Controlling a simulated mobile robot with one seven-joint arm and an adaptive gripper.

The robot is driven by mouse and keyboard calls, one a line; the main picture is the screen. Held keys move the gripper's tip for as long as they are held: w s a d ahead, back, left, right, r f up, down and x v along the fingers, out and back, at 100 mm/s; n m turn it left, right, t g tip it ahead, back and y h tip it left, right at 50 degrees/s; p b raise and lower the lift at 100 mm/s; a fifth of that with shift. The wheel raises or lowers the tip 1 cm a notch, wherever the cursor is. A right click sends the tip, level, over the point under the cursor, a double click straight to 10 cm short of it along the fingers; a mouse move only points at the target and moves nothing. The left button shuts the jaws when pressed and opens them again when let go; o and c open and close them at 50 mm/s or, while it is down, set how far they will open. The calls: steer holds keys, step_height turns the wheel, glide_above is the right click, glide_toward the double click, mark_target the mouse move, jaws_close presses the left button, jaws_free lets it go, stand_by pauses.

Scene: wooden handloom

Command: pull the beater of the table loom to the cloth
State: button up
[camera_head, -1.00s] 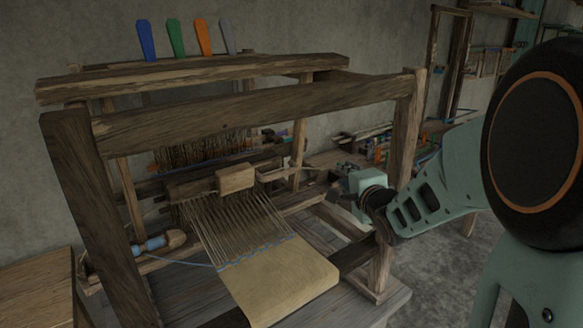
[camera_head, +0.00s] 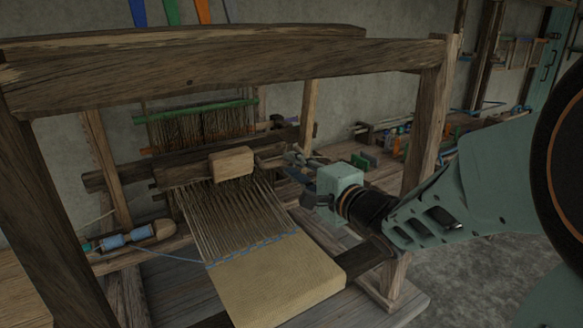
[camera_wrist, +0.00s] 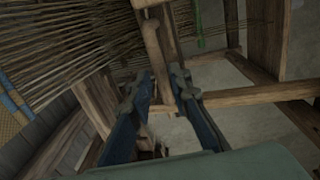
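The beater (camera_head: 180,171) is a dark wooden bar across the warp, with a pale wooden block (camera_head: 232,163) on it. It stands behind the woven cloth (camera_head: 275,278), with a stretch of open warp between them. A wooden handle piece (camera_head: 270,151) reaches right from the beater towards my gripper (camera_head: 295,165). In the wrist view my gripper (camera_wrist: 158,82) has its two dark blue fingers apart. The handle (camera_wrist: 152,45) points into the gap between the fingertips; I cannot tell whether it touches them.
The loom's front upright (camera_head: 425,130) and top beam (camera_head: 230,70) frame my arm closely. A shuttle with blue yarn (camera_head: 125,238) lies at the left, its blue thread running to the cloth edge. A green-topped heddle frame (camera_head: 195,112) hangs behind the beater.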

mark_target(288, 162)
steer(key=shift+b+x, duration=0.75)
steer(key=shift+x, duration=1.15)
steer(key=shift+c, duration=0.3)
jaws_close()
